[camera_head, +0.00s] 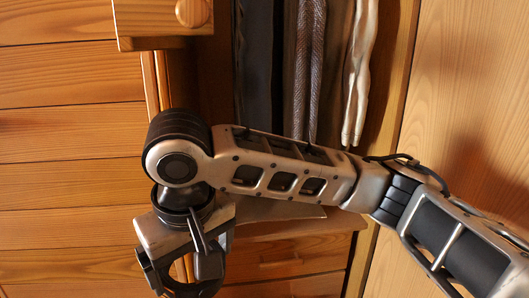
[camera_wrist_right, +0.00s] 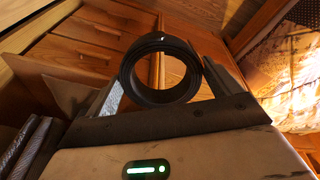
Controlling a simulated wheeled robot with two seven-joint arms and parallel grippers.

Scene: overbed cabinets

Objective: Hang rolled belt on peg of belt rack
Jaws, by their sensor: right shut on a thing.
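The rolled belt (camera_wrist_right: 127,76) is a dark, open coil in the right wrist view. It stands between the two fingers of my right gripper (camera_wrist_right: 161,76), which is shut on it. In the head view my right gripper (camera_head: 186,272) hangs from the arm at the lower left. I cannot make out the belt rack or a peg in either view. My left gripper is not in view.
Long dark, patterned and pale items (camera_head: 311,60) hang in the wardrobe behind my right arm. A drawer with a round knob (camera_head: 194,12) juts out at the top left. A lower drawer (camera_head: 285,262) lies behind the arm. A wood panel (camera_head: 470,100) stands at right.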

